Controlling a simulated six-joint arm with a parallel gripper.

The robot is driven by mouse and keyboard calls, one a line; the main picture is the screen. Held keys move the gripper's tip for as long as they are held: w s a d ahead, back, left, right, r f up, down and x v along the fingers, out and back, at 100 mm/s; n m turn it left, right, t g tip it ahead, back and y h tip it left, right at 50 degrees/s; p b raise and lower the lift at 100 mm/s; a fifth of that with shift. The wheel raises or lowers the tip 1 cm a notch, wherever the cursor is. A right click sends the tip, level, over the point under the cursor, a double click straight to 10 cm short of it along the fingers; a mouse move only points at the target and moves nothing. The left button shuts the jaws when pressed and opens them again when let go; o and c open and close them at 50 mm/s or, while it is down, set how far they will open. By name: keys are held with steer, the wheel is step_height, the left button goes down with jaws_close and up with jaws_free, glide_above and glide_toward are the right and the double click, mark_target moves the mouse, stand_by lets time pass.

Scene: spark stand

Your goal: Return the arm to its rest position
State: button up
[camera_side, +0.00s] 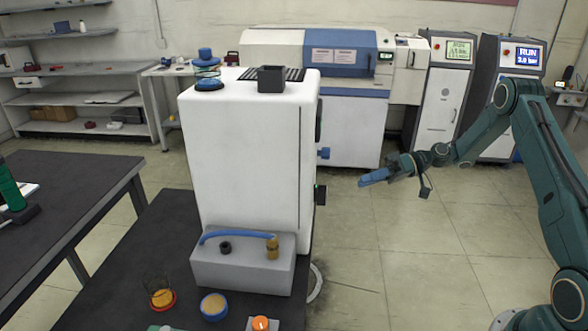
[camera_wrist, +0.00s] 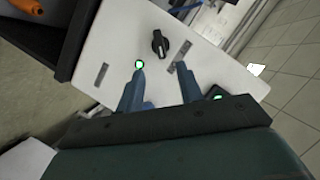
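My gripper (camera_side: 374,177) is in the air to the right of the white cabinet in the side view, apart from it. Its blue fingers point left toward the cabinet. In the wrist view the two blue fingers of my gripper (camera_wrist: 160,82) are spread with a gap and nothing between them. Beyond them is a white panel (camera_wrist: 120,45) with a black knob (camera_wrist: 159,43), a green-lit button (camera_wrist: 139,64) and slotted metal plates. The fingertips overlap the panel in that view; the side view shows clear space between.
The white cabinet (camera_side: 245,160) stands on a dark table (camera_side: 150,250), with a grey block (camera_side: 240,272) carrying a blue hose in front. Small round containers (camera_side: 214,305) sit near the table's front. A blue and white machine (camera_side: 340,110) stands behind. The tiled floor around my arm is open.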

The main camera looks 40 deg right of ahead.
steer(key=shift+s+d+r, duration=0.15)
steer(key=shift+s+d, duration=0.1)
steer(key=shift+d, duration=0.25)
steer(key=s+a+r+g+h, duration=0.3)
steer(key=s+a+r+h, duration=0.55)
steer(key=a+r, duration=0.55)
steer(key=s+r+m+h, duration=0.1)
steer(key=s+r+h, duration=0.1)
steer(key=s, duration=0.8)
steer(key=s+d+r+m+t+h, duration=0.1)
steer(key=s+r+h, duration=0.1)
steer(key=s, duration=0.9)
steer(key=shift+d+m+h, duration=0.25)
steer(key=shift+m+h, duration=0.05)
steer(key=shift+h, duration=0.05)
